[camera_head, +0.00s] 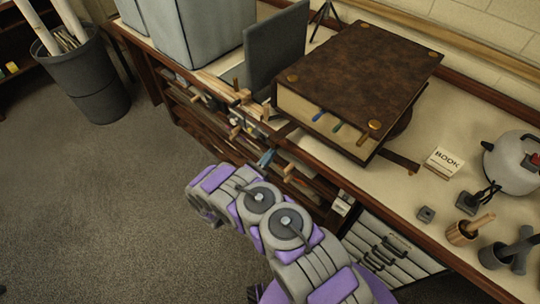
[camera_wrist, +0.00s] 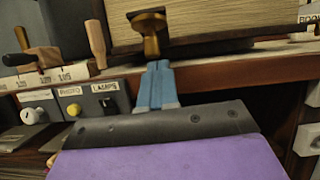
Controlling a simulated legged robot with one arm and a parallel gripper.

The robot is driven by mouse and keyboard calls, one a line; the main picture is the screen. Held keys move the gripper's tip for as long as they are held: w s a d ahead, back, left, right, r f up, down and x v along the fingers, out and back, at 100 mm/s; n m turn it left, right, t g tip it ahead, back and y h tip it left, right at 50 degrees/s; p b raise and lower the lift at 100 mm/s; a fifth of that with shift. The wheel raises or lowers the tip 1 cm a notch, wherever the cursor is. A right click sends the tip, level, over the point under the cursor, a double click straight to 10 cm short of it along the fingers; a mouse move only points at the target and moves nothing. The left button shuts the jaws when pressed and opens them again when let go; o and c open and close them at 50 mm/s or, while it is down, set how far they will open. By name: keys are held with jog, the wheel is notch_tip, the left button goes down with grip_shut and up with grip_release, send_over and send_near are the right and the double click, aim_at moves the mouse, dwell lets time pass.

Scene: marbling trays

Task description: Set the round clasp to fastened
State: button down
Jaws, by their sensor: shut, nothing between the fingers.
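The large brown book (camera_head: 360,65) lies closed on the bench, its cream page edges facing me. A round brass piece (camera_head: 374,125) sits at the front right of its cover; I cannot tell whether it is the clasp. In the wrist view a brass knob-like piece (camera_wrist: 151,38) stands in front of the pages (camera_wrist: 215,25), just above my gripper's tips. I cannot tell whether it is fastened. My gripper (camera_wrist: 158,66) is shut and empty, its blue fingers pointing at the book's front. In the head view it (camera_head: 266,157) is at the bench's front edge.
A BOOK card (camera_head: 445,162), a kettle-like pot (camera_head: 515,160) and small tools stand right of the book. Wooden clamps (camera_head: 235,97) and a dark upright panel (camera_head: 276,48) are at its left. Labelled switches (camera_wrist: 72,100) sit left of my fingers.

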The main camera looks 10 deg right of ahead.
aim_at(271, 142)
jog(key=r+g+y+p, duration=0.1)
jog(key=r, duration=0.1)
jog(key=r+g+y+p, duration=0.1)
jog(key=r+p, duration=0.1)
jog(key=a+r+y+p, duration=0.1)
jog(key=r+p, duration=0.1)
jog(key=shift+s+a+g, duration=0.1)
jog(key=shift+s+g, duration=0.05)
jog(key=shift+g, duration=0.25)
jog(key=r+g+y+p, duration=0.1)
jog(key=r+p, duration=0.1)
jog(key=d+r+y+p, duration=0.1)
jog(key=r+p, duration=0.1)
jog(key=r, duration=0.1)
jog(key=w+d+r+g+y+p, duration=0.1)
jog(key=r, duration=0.1)
jog(key=shift+r+g+p, duration=0.15)
jog(key=shift+g+p, duration=0.15)
jog(key=shift+p, duration=0.1)
jog(key=w+d+r+g+y+p, duration=0.3)
jog(key=w+d+r+y+p, duration=0.2)
jog(key=p, duration=0.7)
jog(key=shift+d+r+y, duration=0.3)
jog(key=shift+d+r, duration=0.15)
jog(key=shift+r, duration=0.3)
jog(key=shift+g, duration=0.4)
